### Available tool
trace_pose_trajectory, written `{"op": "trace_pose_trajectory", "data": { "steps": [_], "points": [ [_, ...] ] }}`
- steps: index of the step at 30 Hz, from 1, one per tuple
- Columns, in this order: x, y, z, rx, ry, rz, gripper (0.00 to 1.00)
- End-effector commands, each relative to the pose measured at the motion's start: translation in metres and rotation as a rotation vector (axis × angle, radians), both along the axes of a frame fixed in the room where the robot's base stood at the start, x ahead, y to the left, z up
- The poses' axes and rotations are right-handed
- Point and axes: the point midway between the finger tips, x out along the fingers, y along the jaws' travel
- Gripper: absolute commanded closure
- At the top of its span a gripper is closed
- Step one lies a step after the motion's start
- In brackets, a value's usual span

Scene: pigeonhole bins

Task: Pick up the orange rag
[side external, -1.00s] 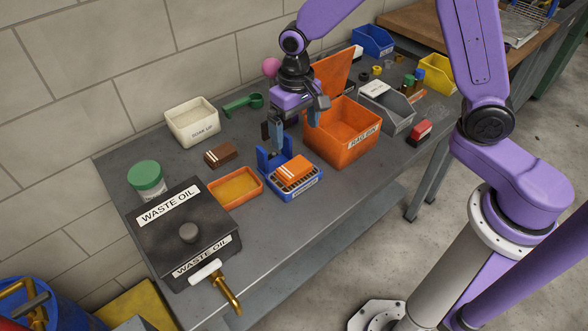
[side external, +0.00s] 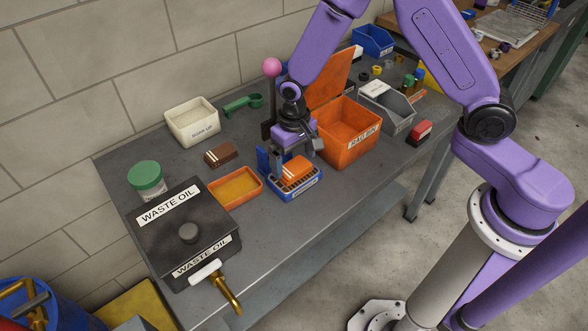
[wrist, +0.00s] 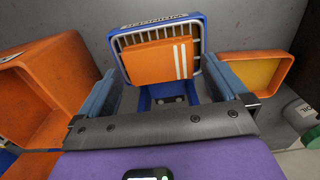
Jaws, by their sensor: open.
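The orange rag (side external: 296,170), folded with two white stripes, lies on a wire rack in a small blue tray (side external: 296,191). In the wrist view the rag (wrist: 158,62) lies ahead of my gripper (wrist: 162,84), between the lines of its two spread fingers. My gripper (side external: 287,158) is open and empty, low over the back part of the blue tray. Its fingers look just short of the rag in the wrist view. Whether they touch the tray, I cannot tell.
An open orange rag bin (side external: 345,145) stands close on the right, with its lid raised. A shallow orange tray (side external: 236,188) of yellow content is on the left.

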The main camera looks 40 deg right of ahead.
Motion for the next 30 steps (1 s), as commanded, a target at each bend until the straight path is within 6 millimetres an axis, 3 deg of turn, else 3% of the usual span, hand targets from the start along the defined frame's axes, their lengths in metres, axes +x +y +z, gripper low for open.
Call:
{"op": "trace_pose_trajectory", "data": {
  "steps": [6, 14, 15, 18, 20, 21, 30],
  "points": [
    [0.000, 0.000, -0.021, -0.001, 0.001, 0.000, 0.00],
    [0.000, 0.000, -0.023, 0.001, -0.001, 0.000, 0.00],
    [0.000, 0.000, -0.023, 0.001, -0.001, 0.000, 0.06],
    [0.000, 0.000, -0.023, 0.000, -0.001, 0.000, 0.39],
    [0.000, 0.000, -0.023, 0.000, -0.001, 0.000, 0.39],
    [0.000, 0.000, -0.023, 0.000, -0.001, 0.000, 0.44],
    [0.000, 0.000, -0.021, 0.001, -0.001, 0.000, 0.44]
  ]
}}
